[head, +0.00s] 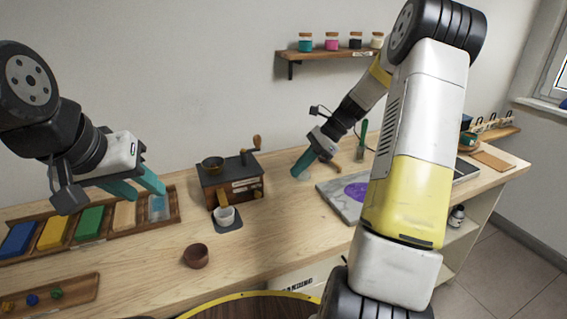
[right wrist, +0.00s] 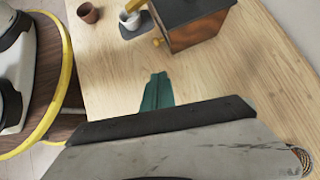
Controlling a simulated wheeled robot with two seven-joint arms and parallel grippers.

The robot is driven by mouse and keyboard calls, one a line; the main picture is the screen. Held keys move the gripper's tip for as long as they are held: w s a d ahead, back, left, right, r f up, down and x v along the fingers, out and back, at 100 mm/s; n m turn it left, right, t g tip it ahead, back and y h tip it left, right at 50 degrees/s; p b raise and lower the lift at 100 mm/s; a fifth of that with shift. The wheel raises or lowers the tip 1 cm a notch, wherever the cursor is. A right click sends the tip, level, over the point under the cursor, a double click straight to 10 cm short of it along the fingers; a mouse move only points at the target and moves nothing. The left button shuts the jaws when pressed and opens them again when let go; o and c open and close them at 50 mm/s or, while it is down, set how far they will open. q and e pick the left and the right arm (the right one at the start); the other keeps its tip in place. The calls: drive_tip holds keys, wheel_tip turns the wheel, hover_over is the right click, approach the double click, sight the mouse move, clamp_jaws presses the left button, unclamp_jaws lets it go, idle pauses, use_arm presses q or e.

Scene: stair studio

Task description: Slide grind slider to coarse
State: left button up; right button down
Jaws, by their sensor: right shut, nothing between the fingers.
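The grinder (head: 231,181) is a brown wooden box with a dark top, a small bowl on top and a wooden-knobbed crank. It stands at the back of the bench in the head view, and part of its body (right wrist: 197,22) shows at the top of the right wrist view. A pale label strip (head: 245,184) is on its side; I cannot make out the slider or its setting. My right gripper (head: 297,173) is to the right of the grinder, apart from it, its teal fingers (right wrist: 156,78) shut and empty. My left gripper (head: 150,193) is open and empty, left of the grinder.
A white cup (head: 224,215) on a dark mat stands before the grinder, and a brown cup (head: 196,256) is nearer. A tray of coloured blocks (head: 90,238) lies left. A grey slab (head: 332,196) with a purple disc lies right.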

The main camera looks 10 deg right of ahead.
sight(257, 194)
drive_tip(key=x, duration=0.7)
drive_tip(key=shift+a+f, duration=0.15)
drive_tip(key=a, duration=0.2)
drive_tip(key=shift+a, duration=0.25)
drive_tip(key=shift+a+f, duration=0.15)
drive_tip(key=shift+a, duration=0.45)
drive_tip(key=shift+a, duration=0.1)
drive_tip(key=shift+s+a, duration=0.25)
drive_tip(key=shift+a, duration=0.95)
drive_tip(key=shift+s+a, duration=0.25)
drive_tip(key=shift+a, duration=0.9)
drive_tip(key=shift+d, duration=0.1)
